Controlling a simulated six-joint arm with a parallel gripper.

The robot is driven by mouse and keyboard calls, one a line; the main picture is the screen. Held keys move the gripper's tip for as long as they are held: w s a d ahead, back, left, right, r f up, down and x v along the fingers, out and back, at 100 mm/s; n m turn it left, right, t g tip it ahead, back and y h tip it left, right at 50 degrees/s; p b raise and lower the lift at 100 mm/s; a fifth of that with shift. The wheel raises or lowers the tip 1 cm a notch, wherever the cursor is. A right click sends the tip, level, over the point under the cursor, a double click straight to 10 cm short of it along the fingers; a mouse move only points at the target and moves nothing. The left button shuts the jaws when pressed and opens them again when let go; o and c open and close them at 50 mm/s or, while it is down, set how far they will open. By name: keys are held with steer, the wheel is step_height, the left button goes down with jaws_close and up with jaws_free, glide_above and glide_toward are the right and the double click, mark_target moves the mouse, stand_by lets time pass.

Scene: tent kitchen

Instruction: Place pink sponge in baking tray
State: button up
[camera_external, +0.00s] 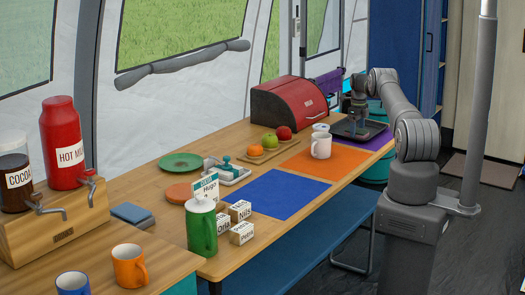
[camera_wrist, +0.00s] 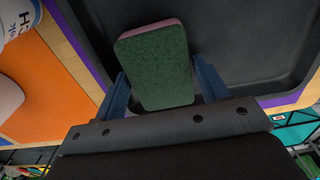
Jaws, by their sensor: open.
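The sponge (camera_wrist: 157,65) shows a dark green scouring face and a thin pink edge in the wrist view. It appears within the dark baking tray (camera_wrist: 245,40), close to my gripper. My gripper (camera_wrist: 162,84) is open, with a blue finger on each side of the sponge's near end. I cannot tell whether either finger touches it. In the external view my gripper (camera_external: 357,108) points down over the tray (camera_external: 373,133) at the far end of the table. The sponge cannot be made out there.
A white mug (camera_external: 321,145) stands on the orange mat (camera_external: 325,165) left of the tray. A red bread box (camera_external: 289,104) stands behind, with fruit on a wooden board (camera_external: 268,153) nearby. A purple mat (camera_external: 379,145) lies under the tray. The blue mat (camera_external: 262,194) is mostly clear.

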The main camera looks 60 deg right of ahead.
mark_target(357, 130)
step_height(357, 130, up, 12)
stand_by(0.4)
step_height(357, 130, down, 12)
steer(key=shift+f, duration=0.1)
step_height(357, 130, up, 2)
steer(key=shift+r, duration=1.05)
